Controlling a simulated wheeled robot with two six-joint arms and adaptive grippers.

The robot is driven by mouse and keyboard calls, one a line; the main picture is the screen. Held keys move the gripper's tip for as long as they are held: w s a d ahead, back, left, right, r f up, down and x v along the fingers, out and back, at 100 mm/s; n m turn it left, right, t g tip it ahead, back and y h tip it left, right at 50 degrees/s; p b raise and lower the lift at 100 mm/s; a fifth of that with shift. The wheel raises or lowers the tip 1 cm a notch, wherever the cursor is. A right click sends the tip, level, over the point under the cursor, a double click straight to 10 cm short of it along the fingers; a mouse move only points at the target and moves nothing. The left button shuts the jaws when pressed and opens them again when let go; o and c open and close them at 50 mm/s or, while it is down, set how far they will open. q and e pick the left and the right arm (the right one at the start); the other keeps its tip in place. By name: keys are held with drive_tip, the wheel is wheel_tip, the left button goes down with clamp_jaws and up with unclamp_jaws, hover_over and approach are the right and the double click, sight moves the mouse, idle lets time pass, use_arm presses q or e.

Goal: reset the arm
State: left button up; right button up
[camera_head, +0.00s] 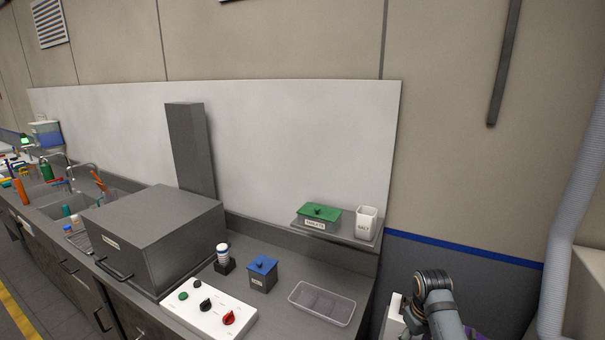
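Part of my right arm (437,298) shows at the bottom right, right of the counter's end. A grey, rounded joint is at its top, and the arm runs out of the picture below. No fingers of my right gripper can be made out. My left arm and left gripper are not in the picture. A clear, shallow tray (338,321) lies on the counter, apart from my arm, and looks empty.
The counter holds a white control panel (231,312) with knobs, a blue-lidded box (263,264) and a large grey box (150,231). A green-lidded box (325,211) and white salt container (366,222) stand on a raised shelf. A grey pipe (572,205) rises at far right.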

drive_tip(key=s+a+f+t, duration=0.1)
drive_tip(key=s+f, duration=0.2)
drive_tip(key=s, duration=0.3)
drive_tip(key=s+a+f, duration=0.2)
drive_tip(key=s, duration=0.4)
drive_tip(key=s+a+r+m+t, duration=0.2)
drive_tip(key=s+r, duration=0.1)
drive_tip(key=s, duration=0.9)
drive_tip(key=s+d+f+g+b, duration=0.15)
drive_tip(key=f+b, duration=0.25)
drive_tip(key=f, duration=1.5)
drive_tip(key=s+d+f+b, duration=0.2)
drive_tip(key=f+b, duration=0.2)
drive_tip(key=f, duration=1.5)
use_arm(q)
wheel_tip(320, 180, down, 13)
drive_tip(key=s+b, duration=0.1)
drive_tip(key=b, duration=0.4)
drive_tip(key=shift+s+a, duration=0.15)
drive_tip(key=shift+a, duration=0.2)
use_arm(e)
drive_tip(key=s+f+g, duration=0.1)
drive_tip(key=s+f, duration=1.6)
drive_tip(key=f, duration=0.1)
drive_tip(key=shift+s+d+f+m, duration=0.2)
drive_tip(key=shift+f+m, duration=0.05)
drive_tip(key=shift+m, duration=0.05)
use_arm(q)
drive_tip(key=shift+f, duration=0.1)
